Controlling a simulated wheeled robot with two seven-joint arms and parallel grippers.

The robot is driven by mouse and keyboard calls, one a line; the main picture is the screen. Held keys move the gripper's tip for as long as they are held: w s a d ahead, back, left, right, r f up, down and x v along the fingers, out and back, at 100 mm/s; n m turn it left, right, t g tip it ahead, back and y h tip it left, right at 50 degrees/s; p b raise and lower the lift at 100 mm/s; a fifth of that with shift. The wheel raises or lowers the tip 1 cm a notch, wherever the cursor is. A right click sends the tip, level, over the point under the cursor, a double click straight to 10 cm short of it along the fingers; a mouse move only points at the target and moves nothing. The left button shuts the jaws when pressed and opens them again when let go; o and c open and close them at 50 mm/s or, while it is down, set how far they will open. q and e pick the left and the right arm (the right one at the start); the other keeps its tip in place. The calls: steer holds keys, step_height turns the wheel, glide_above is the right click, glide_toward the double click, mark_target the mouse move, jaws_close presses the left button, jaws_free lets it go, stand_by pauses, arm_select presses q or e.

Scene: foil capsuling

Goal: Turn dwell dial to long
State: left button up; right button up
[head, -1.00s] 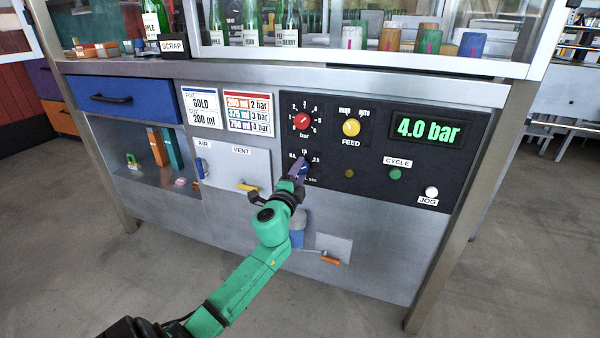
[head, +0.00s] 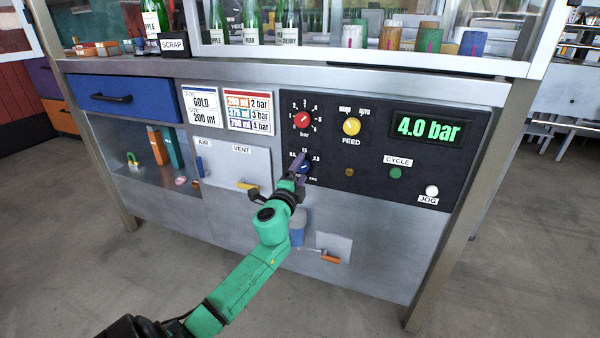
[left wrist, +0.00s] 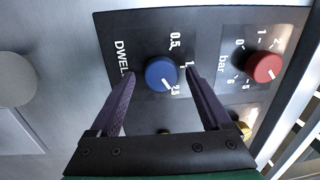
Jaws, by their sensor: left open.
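The blue dwell dial (head: 304,167) sits on the black control panel, below the red bar dial. In the left wrist view the dial (left wrist: 161,73) lies between the two purple fingers of my left gripper (left wrist: 158,95), with gaps visible at both sides. A white mark on its rim is toward the 2.5 label (left wrist: 175,90); the 0.5 label (left wrist: 175,40) lies above. My left gripper (head: 297,178) is open at the dial in the head view and hides part of it. My right gripper is not in view.
The red bar dial (head: 303,120) and yellow feed knob (head: 351,127) are close by on the panel. The green cycle button (head: 395,173) and white jog button (head: 432,191) are to the right. A yellow vent lever (head: 247,185) is left of my gripper.

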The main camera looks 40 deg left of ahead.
arm_select(q)
steer(key=v, duration=1.4)
steer(key=shift+s, duration=0.3)
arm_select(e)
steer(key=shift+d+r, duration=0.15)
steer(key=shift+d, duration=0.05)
arm_select(q)
steer(key=shift+d, duration=0.15)
